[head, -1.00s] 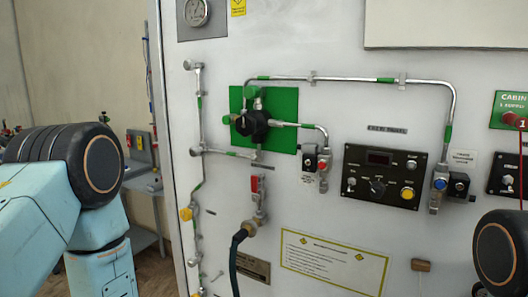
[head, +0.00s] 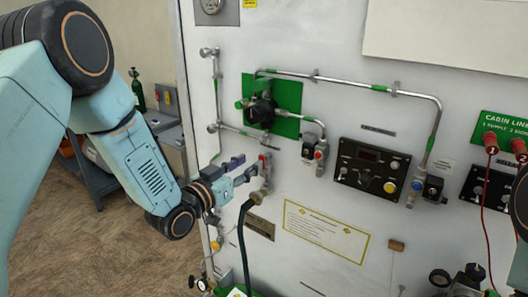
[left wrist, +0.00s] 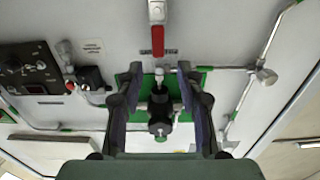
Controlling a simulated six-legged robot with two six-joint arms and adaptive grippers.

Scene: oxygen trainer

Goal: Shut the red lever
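The red lever (head: 263,163) sits on a silver valve on the white panel, above a black hose. In the left wrist view the red lever (left wrist: 157,42) shows in full, lying in line with its silver valve body (left wrist: 156,12). My left gripper (head: 243,168) is just left of the lever in the head view and partly overlaps its surroundings. In the left wrist view my left gripper (left wrist: 160,76) has its two fingers wide apart with nothing held; the lever lies beyond the fingertips.
A black valve knob (head: 262,110) on a green plate (head: 288,93) is above the lever, with metal pipes around it. The black hose (head: 241,240) hangs below. A control box (head: 371,170) is to the right. A grey cart (head: 95,180) stands at left.

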